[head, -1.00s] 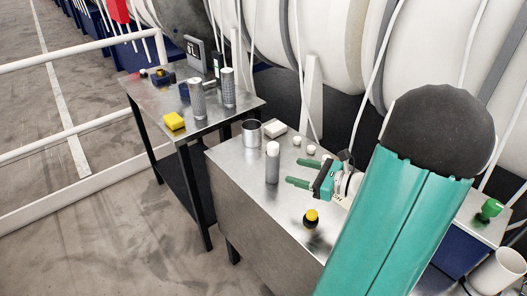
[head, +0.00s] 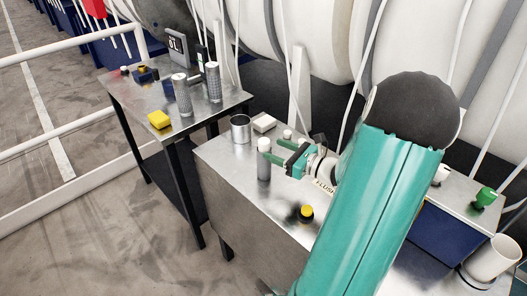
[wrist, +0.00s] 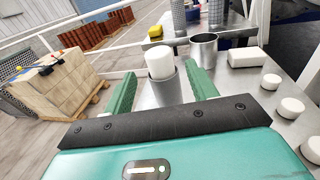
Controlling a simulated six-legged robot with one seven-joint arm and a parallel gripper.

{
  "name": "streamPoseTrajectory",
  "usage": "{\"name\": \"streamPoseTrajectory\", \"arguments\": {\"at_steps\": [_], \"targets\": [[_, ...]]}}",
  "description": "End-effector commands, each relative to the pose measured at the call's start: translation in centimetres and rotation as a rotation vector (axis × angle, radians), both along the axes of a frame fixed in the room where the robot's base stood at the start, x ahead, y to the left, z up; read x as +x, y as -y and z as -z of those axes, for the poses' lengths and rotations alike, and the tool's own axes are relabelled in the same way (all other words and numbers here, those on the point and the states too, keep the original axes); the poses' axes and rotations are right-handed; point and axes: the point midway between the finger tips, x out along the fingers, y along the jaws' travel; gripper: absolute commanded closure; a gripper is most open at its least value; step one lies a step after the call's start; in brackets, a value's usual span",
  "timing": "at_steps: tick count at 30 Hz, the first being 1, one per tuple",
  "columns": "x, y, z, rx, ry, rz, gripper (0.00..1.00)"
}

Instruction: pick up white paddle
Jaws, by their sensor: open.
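A white-topped cylinder with a grey lower part (head: 264,149) stands upright on the metal table; its white top (wrist: 160,60) shows in the wrist view. It is the nearest match to the white paddle; I see no flat paddle shape. My gripper (head: 272,161) is open, its green fingers pointing at the cylinder. In the wrist view my gripper (wrist: 163,78) has one finger on each side of the cylinder, with a gap visible on the right. Whether the left finger touches it, I cannot tell. The cylinder's lower end is hidden in the wrist view.
A metal cup (head: 240,130) and a white block (head: 264,123) stand behind the cylinder. Several small white caps (wrist: 291,107) lie to the right. A yellow-topped knob (head: 306,212) is nearer the front. A second table (head: 205,103) holds a yellow block (head: 159,119).

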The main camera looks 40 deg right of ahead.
Motion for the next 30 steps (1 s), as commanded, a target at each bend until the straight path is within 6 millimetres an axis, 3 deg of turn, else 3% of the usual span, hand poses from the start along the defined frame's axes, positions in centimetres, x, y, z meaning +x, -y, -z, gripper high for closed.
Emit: {"name": "streamPoseTrajectory", "arguments": {"at_steps": [10,19,26,30], "targets": [[4.7,-1.1,0.2,0.0,0.001,-0.003,0.43],[5.4,-1.2,0.2,-0.001,0.0,-0.001,0.43],[5.4,-1.2,0.2,-0.001,0.0,-0.001,0.88],[5.4,-1.2,0.2,-0.001,0.0,-0.002,0.89]]}}
